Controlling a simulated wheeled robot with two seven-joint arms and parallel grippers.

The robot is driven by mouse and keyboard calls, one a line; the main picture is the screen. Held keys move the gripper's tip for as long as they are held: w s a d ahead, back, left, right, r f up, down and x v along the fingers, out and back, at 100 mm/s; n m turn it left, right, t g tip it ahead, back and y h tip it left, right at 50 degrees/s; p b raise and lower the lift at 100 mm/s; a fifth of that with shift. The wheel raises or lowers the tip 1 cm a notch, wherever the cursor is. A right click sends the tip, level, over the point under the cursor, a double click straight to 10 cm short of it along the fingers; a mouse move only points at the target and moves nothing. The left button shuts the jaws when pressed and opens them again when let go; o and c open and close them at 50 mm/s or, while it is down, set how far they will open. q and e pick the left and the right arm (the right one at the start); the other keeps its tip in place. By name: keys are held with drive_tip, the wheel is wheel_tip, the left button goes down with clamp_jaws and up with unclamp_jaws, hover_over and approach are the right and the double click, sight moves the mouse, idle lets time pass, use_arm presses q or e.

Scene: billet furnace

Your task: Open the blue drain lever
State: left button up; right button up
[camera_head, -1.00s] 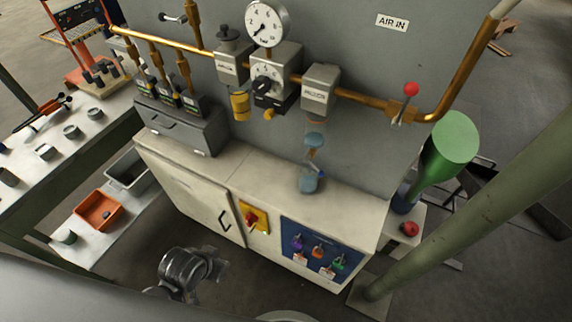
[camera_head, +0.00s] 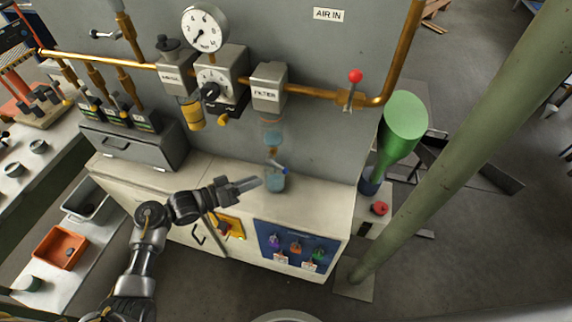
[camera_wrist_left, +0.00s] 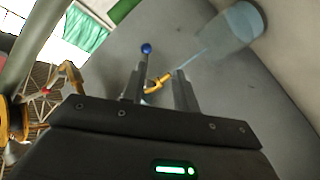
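The blue drain lever (camera_head: 280,168) is small and sits below the clear bluish filter bowl (camera_head: 271,133) of the unit marked FILTER (camera_head: 268,88). A bluish cup (camera_head: 275,182) stands under it on the cabinet top. My left gripper (camera_head: 252,184) is just left of the cup and lever, pointing right. In the left wrist view its fingers (camera_wrist_left: 157,74) are apart with nothing held. A blue knob (camera_wrist_left: 146,48) and a brass fitting (camera_wrist_left: 158,82) show beyond and between the fingertips; contact is unclear. My right gripper is not in view.
A round gauge (camera_head: 205,28) and regulator (camera_head: 220,80) stand left of the filter. A red-knobbed lever (camera_head: 355,77) is on the copper pipe to the right. The cabinet (camera_head: 320,205) has a blue switch panel (camera_head: 297,247). A green post (camera_head: 450,150) stands at right.

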sight(278, 166)
use_arm(q)
drive_tip(key=shift+g+h, duration=0.4)
drive_tip(key=shift+h, duration=0.3)
drive_tip(key=b+x, duration=0.1)
drive_tip(key=x, duration=0.2)
drive_tip(key=r+b+x, duration=0.1)
drive_tip(key=b+x, duration=0.1)
drive_tip(key=x, duration=0.2)
drive_tip(key=b+x, duration=0.2)
drive_tip(key=x, duration=0.1)
drive_tip(key=shift+d+r, duration=0.15)
drive_tip(key=shift+r, duration=0.1)
drive_tip(key=shift+w+d+r, duration=0.15)
drive_tip(key=shift+w+d, duration=0.05)
drive_tip(key=shift+d, duration=0.15)
clamp_jaws()
